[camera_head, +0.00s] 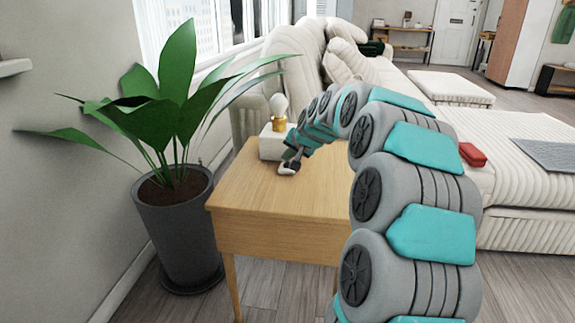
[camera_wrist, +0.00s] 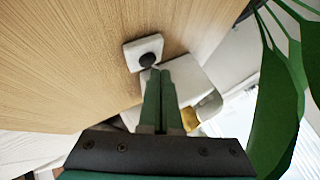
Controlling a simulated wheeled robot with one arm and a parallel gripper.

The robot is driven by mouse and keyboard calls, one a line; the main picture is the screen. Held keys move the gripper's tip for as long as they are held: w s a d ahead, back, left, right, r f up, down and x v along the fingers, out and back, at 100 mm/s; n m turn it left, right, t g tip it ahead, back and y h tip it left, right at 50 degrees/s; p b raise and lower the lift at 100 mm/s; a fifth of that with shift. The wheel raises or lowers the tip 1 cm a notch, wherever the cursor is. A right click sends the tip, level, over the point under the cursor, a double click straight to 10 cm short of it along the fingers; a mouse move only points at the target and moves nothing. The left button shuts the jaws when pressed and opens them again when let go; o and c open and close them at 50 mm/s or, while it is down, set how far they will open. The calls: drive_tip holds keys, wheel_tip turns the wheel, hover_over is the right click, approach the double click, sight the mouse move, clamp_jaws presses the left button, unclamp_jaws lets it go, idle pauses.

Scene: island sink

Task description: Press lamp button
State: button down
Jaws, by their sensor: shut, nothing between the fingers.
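The lamp has a white box base (camera_head: 271,143) with a brass socket and a clear bulb (camera_head: 279,105); it stands on the wooden side table. In the wrist view its base (camera_wrist: 186,77) and brass socket (camera_wrist: 190,119) lie partly behind my fingers. A small white square plate with a round black button (camera_wrist: 147,59) lies on the table in front of the lamp. My gripper (camera_wrist: 156,72) is shut and empty, its tips right beside the button; I cannot tell whether they touch it. In the head view my gripper (camera_head: 290,161) is over the button plate (camera_head: 286,169).
The wooden side table (camera_head: 270,195) is otherwise clear. A potted plant (camera_head: 175,215) stands left of it, with leaves reaching toward the lamp. A sofa (camera_head: 520,140) with a red item (camera_head: 472,154) and a grey cloth (camera_head: 545,153) is at right.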

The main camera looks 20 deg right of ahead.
drive_tip(key=shift+f, duration=0.2)
idle(0.4)
drive_tip(key=shift+f, duration=0.35)
idle(0.5)
drive_tip(key=shift+r, duration=0.65)
wheel_tip(320, 180, up, 6)
drive_tip(key=p, duration=0.2)
drive_tip(key=shift+p, duration=0.4)
